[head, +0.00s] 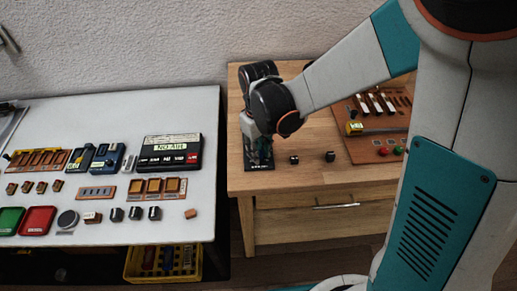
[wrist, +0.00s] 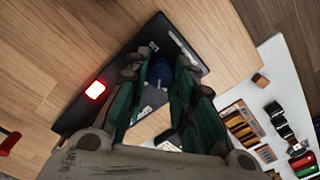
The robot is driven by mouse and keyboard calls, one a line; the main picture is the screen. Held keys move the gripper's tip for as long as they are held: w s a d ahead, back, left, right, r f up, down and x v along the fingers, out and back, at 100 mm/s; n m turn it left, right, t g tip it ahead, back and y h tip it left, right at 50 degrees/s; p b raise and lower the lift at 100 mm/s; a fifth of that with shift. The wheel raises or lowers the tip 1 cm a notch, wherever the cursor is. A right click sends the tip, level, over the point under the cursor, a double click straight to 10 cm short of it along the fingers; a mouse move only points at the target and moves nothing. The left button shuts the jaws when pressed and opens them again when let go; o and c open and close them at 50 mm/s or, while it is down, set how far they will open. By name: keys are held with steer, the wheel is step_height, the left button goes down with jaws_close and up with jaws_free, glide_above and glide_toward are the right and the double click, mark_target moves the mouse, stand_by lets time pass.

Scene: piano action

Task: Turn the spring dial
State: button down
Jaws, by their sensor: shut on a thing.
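The spring dial (wrist: 160,72) shows in the wrist view as a blue round knob between my fingers, on a dark base plate (wrist: 76,116). Its far side is hidden between the fingers. My gripper (wrist: 158,65) has green-padded fingers shut on the dial from both sides. A red lit square (wrist: 95,90) shows on the plate. In the head view my gripper (head: 256,138) points down over the black plate (head: 260,165) near the left edge of the wooden cabinet, and the dial is hidden there by my arm.
Two small dark cubes (head: 294,159) (head: 330,156) lie right of the plate on the wooden cabinet (head: 300,185). A brown board (head: 372,152) with levers and buttons stands further right. The white table (head: 120,240) at left holds several small parts and boxes. A yellow crate (head: 135,277) is below it.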

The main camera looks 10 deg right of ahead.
steer(key=c, duration=1.3)
jaws_free()
steer(key=shift+r, duration=3.75)
